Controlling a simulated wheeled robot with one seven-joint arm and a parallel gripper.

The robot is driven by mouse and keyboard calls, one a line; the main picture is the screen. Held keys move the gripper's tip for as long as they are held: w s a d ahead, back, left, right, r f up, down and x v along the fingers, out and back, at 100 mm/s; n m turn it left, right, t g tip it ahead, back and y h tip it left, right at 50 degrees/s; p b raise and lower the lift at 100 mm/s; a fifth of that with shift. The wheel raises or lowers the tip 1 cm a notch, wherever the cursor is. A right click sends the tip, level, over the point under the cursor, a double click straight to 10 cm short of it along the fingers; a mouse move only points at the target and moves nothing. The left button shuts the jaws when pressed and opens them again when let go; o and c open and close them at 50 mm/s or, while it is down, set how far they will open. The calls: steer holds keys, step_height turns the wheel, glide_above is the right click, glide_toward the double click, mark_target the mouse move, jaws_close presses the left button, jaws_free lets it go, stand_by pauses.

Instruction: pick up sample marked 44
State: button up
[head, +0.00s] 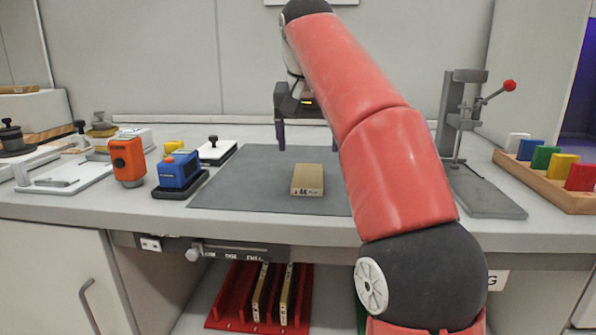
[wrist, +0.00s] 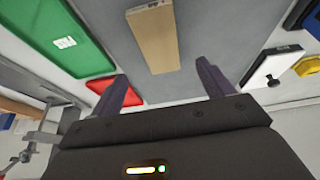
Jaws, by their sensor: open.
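A tan wooden block (head: 307,179) lies flat on the grey mat (head: 255,165). The dark print on its near end seems to read 44, though it is small. The block also shows in the wrist view (wrist: 155,38), just beyond the fingertips. My gripper (head: 305,145) is open and empty behind the block in the head view, its right side partly hidden by my arm. In the wrist view its two dark fingers (wrist: 162,75) stand apart with nothing between them.
An orange device (head: 127,160) and a blue device (head: 179,171) stand left of the mat. A lever stand (head: 455,115) and a wooden rack (head: 545,182) of coloured blocks are at right. A red tray (head: 232,296) below holds two upright boards. A green tray (wrist: 60,35) shows in the wrist view.

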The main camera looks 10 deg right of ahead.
mark_target(308, 175)
steer(key=shift+x, duration=0.75)
steer(key=x, duration=0.4)
steer(key=shift+s+a+f, duration=0.1)
steer(key=shift+s+f, duration=0.2)
steer(key=shift+f, duration=0.2)
steer(key=shift+w+f, duration=0.25)
steer(key=shift+f, duration=0.2)
steer(key=c, duration=1.1)
